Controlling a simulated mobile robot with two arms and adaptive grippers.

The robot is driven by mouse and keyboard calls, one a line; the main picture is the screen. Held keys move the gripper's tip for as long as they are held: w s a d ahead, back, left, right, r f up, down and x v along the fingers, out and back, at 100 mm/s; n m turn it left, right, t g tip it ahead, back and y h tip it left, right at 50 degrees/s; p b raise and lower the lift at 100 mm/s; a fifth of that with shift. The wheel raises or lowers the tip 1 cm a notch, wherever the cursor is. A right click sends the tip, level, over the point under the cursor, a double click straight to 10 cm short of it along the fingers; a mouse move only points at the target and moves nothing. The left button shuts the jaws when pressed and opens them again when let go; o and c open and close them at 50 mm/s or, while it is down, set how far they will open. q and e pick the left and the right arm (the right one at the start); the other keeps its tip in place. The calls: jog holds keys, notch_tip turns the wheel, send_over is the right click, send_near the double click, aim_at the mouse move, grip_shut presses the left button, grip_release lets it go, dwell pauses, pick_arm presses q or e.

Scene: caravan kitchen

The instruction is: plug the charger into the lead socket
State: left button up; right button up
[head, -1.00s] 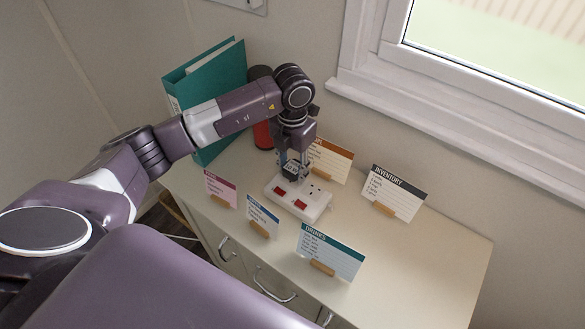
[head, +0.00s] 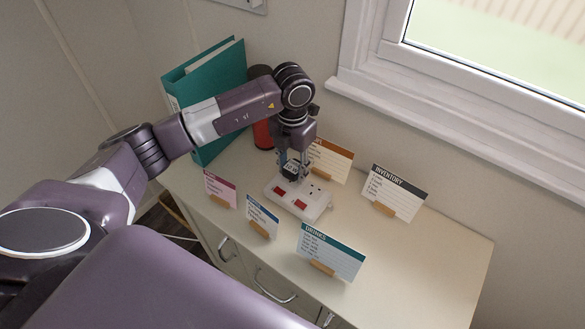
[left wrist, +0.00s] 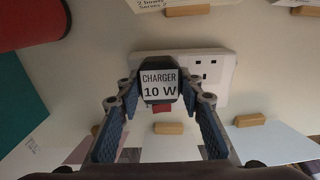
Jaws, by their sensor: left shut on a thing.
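The charger (head: 292,169) is a small dark block with a white label reading "CHARGER 10 W", and it also shows in the left wrist view (left wrist: 159,83). My left gripper (head: 291,160) is shut on it, with a blue-padded finger on each side, pointing down. The lead socket (head: 311,201) is a white block with red switches lying on the cabinet top; in the left wrist view its bare outlet (left wrist: 209,70) shows right of the charger. The charger is over the block's other end and hides that outlet. I cannot tell whether its pins are in. My right gripper is not in view.
Several cards in wooden holders stand around the socket, among them Drinks (head: 330,253), Inventory (head: 393,192) and an orange one (head: 332,161). A teal binder (head: 215,85) and a red-and-black cylinder (head: 263,135) stand behind the arm. The cabinet top (head: 420,262) is clear at right.

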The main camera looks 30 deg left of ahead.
pick_arm(q)
jog(key=shift+f+b, duration=0.65)
jog(key=shift+f, duration=0.15)
jog(key=shift+s+f, duration=0.15)
jog(key=shift+s+d+f+b, duration=0.1)
jog(key=shift+s+f+b, duration=0.2)
jog(key=shift+f+b, duration=0.2)
dwell(0.4)
jog(key=o, duration=1.2)
jog(key=shift+w+f, duration=0.2)
jog(key=shift+w, duration=0.05)
jog(key=shift+o, duration=0.2)
jog(key=shift+r, duration=0.15)
